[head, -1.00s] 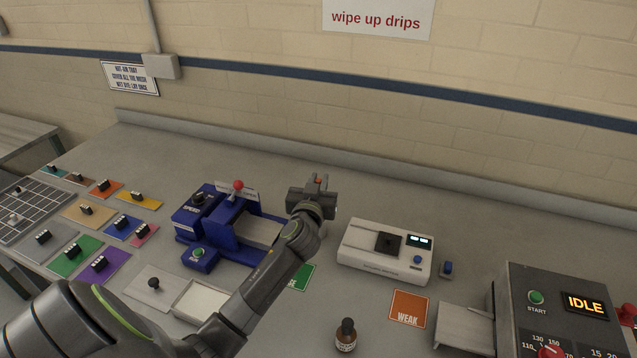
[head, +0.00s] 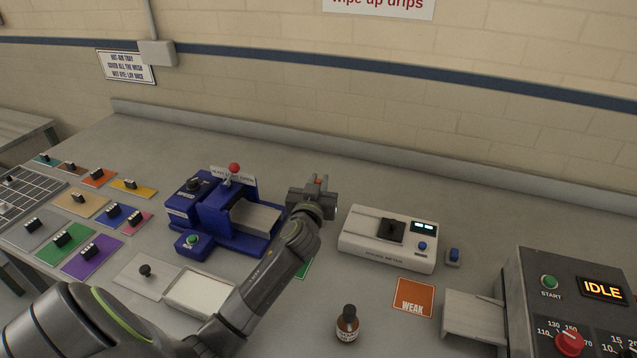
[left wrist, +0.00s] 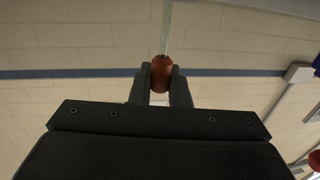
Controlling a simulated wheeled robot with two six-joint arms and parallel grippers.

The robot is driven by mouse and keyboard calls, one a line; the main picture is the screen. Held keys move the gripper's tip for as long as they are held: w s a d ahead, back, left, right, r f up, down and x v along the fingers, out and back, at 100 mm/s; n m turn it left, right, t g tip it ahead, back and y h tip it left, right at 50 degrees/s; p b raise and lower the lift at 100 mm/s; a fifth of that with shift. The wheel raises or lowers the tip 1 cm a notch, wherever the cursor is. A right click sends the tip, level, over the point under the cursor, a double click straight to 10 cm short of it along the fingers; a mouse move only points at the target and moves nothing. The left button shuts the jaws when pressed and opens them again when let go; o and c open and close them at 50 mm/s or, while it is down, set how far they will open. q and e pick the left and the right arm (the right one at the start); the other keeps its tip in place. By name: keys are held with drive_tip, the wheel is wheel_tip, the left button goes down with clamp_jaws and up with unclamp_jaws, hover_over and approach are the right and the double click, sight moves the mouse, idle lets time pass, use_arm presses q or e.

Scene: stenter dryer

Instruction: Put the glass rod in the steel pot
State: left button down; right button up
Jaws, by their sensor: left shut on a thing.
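My left gripper (head: 318,184) is raised over the bench between the blue machine and the white meter. In the left wrist view its fingers (left wrist: 161,84) are shut on the red-brown rounded end (left wrist: 162,70) of the glass rod. The thin, pale, see-through shaft of the glass rod (left wrist: 166,28) runs on from that end to the top of the picture. In the head view only a small reddish spot shows between the fingers, and the shaft cannot be made out. I cannot make out the steel pot in any view; my arm hides part of the bench. My right gripper is not in view.
A blue machine (head: 212,217) stands left of my gripper. The white meter (head: 375,250) stands to its right. A brown bottle (head: 347,325) and an orange WEAK card (head: 414,298) are in front. A control box (head: 530,285) reading IDLE is at right. The back strip is clear.

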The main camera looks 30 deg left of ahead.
use_arm(q)
drive_tip(key=shift+f, duration=0.1)
idle(0.5)
idle(0.3)
drive_tip(key=c, duration=0.9)
unclamp_jaws()
drive_tip(key=shift+r+p, duration=2.05)
drive_tip(key=shift+r, duration=0.95)
